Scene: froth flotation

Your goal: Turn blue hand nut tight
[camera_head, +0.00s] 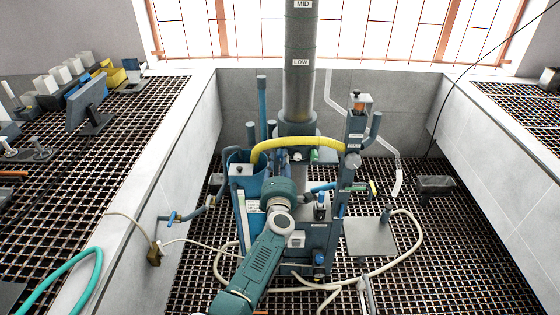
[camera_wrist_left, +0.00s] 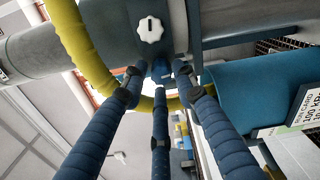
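My left gripper (camera_wrist_left: 158,82) shows its long dark blue fingers in the left wrist view. The fingertips are apart, and a small blue part (camera_wrist_left: 160,67) shows between or behind them. I cannot tell whether they touch it, or whether it is the blue hand nut. In the head view my left arm reaches up from the bottom to the flotation machine (camera_head: 318,238), and its wrist hides the fingers. A blue knob (camera_head: 319,258) sits low on the machine's front. A white lobed knob (camera_wrist_left: 150,28) lies just beyond the fingertips in the wrist view. My right gripper is not in view.
A yellow hose (camera_head: 300,142) arches over the machine, and it passes close behind my fingers in the wrist view (camera_wrist_left: 85,45). A tall grey column (camera_head: 299,65) rises behind. A pale hose (camera_head: 408,235) loops over the grating. Light walls (camera_head: 483,170) flank the machine.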

